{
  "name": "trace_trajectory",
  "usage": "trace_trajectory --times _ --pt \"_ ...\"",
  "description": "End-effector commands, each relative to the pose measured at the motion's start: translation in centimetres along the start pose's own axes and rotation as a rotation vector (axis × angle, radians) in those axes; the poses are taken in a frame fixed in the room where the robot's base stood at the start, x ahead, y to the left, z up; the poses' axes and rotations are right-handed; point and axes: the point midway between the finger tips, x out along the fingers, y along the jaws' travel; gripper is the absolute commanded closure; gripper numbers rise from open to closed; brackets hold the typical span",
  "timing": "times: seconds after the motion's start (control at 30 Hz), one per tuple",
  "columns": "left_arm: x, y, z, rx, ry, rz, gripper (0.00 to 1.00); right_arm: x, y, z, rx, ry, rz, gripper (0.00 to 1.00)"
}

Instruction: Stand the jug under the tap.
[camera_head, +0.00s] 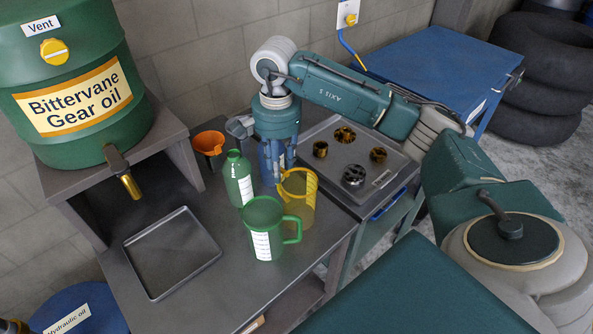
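A green jug (263,230) with a handle on its right and a white scale label stands upright on the dark bench. A yellow jug (299,200) stands just behind it to the right. The brass tap (129,186) hangs from the green gear oil drum (70,75), left of the jugs, above the back edge of a shallow tray (210,258). My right gripper (276,180) points down behind the yellow jug and the green bottle (238,178). A bluish shape shows around its fingers; whether it grips anything is unclear. My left gripper is out of view.
An orange funnel-like cup (208,144) stands at the bench's back. A grey tray (330,181) with several metal parts lies right of my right gripper. A blue hydraulic oil drum (75,308) is at lower left.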

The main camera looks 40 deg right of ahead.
Motion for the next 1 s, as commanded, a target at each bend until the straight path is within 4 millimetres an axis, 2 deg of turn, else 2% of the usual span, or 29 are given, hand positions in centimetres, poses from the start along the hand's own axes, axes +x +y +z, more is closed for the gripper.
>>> trace_trajectory --times 0.17,0.37,0.5,0.7,0.97,1.0 --pt "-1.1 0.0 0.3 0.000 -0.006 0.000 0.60 2.5 0.1 0.1 -0.001 -0.002 0.002 0.68" --pt "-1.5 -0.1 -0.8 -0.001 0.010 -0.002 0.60 4.0 0.0 0.1 0.000 -0.002 0.002 0.68" --pt "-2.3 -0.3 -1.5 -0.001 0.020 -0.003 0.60 6.1 0.1 0.2 -0.001 -0.004 0.004 0.68" --pt "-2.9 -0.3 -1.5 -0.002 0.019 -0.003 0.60 8.6 0.0 0.2 0.000 -0.004 0.001 0.68" --pt "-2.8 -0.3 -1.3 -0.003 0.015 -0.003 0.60 8.9 0.0 0.2 -0.001 -0.002 -0.002 0.68" --pt "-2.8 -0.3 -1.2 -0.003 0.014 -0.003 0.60 8.9 0.0 0.2 -0.001 -0.002 -0.002 0.74"
